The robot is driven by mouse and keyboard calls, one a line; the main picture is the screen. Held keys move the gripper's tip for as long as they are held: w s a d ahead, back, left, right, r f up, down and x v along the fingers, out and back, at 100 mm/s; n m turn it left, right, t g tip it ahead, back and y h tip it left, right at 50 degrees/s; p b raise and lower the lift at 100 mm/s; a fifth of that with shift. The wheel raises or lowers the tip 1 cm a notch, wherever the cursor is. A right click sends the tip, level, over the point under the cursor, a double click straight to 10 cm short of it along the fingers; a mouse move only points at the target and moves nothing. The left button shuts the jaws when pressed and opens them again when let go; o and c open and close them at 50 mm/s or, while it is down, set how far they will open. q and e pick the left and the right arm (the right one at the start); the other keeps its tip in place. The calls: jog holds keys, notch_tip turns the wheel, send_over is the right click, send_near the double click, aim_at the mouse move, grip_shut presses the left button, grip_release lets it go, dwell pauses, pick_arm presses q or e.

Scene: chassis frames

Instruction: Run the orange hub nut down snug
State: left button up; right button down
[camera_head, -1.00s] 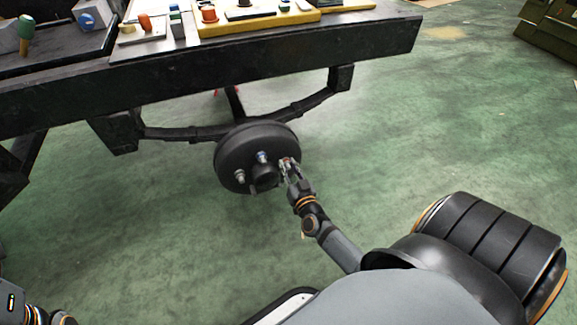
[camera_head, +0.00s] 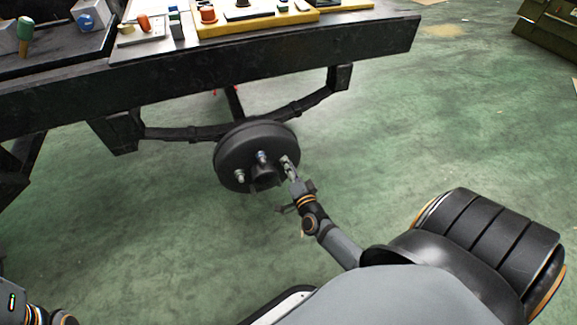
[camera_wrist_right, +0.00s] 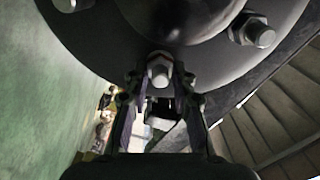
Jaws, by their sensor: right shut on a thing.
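A black wheel hub drum (camera_head: 230,150) hangs under the trailer-like frame, its face toward me. Bare metal studs or nuts show on its face, one (camera_head: 262,157) near the centre top and one (camera_head: 240,176) at the left. My right gripper (camera_head: 288,165) is at the right side of the hub face. In the right wrist view its two fingers are shut around a grey metal nut on a stud (camera_wrist_right: 160,70), against the drum (camera_wrist_right: 100,45).
The black frame beam (camera_head: 300,65) and a leaf spring (camera_head: 190,132) sit above and behind the hub. A workbench top with a yellow tray (camera_head: 265,22) of parts is above. The green floor right of the hub is clear.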

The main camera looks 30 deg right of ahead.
jog(key=m, duration=0.4)
jog(key=shift+s+f+m+b, duration=0.15)
jog(key=shift+f+m+b, duration=0.15)
jog(key=shift+m+b, duration=0.1)
dwell(0.4)
jog(key=c, duration=1.4)
grip_release()
jog(key=shift+c, duration=0.2)
jog(key=shift+o, duration=0.3)
jog(key=shift+r, duration=0.1)
jog(key=v, duration=1.2)
jog(key=shift+m, duration=0.3)
